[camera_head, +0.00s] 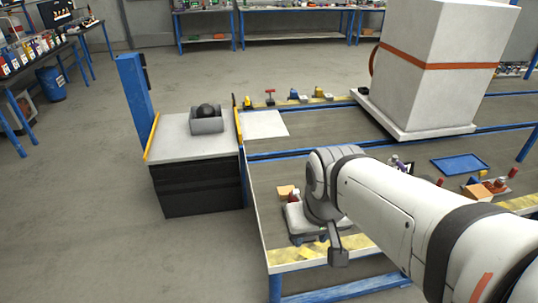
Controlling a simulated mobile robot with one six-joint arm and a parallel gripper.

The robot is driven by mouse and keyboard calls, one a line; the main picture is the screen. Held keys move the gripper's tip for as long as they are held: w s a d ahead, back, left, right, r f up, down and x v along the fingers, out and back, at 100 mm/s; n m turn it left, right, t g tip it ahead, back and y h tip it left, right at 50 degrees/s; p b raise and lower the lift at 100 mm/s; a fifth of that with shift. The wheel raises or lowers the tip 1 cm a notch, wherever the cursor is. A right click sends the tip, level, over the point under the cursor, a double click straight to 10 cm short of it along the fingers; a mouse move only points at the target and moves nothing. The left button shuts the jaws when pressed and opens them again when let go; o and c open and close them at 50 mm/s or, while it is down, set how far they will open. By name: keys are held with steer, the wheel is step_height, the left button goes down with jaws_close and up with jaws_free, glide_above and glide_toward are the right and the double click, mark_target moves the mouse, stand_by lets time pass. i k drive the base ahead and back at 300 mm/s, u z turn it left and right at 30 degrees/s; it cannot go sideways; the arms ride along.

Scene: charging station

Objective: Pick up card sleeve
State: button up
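I cannot pick out a card sleeve for certain; small things on the work table are too small to tell or lie behind my arm. My arm reaches in from the lower right over the table's near left part. The end of my arm, with my gripper (338,256), points down there. Its fingers do not show clearly, so I cannot tell whether they are open or hold anything. A small tan box (286,191) with a red item (294,198) beside it sits just left of my wrist.
A large white block with an orange band (432,66) stands at the back right. A blue tray (459,164) and several small items lie at right. A grey bin with a black ball (207,111) stands on the left cabinet (170,140). A white sheet (264,125) lies between. Open floor is left.

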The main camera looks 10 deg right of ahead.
mark_target(284, 191)
steer(key=i, duration=0.9)
steer(key=u, duration=0.05)
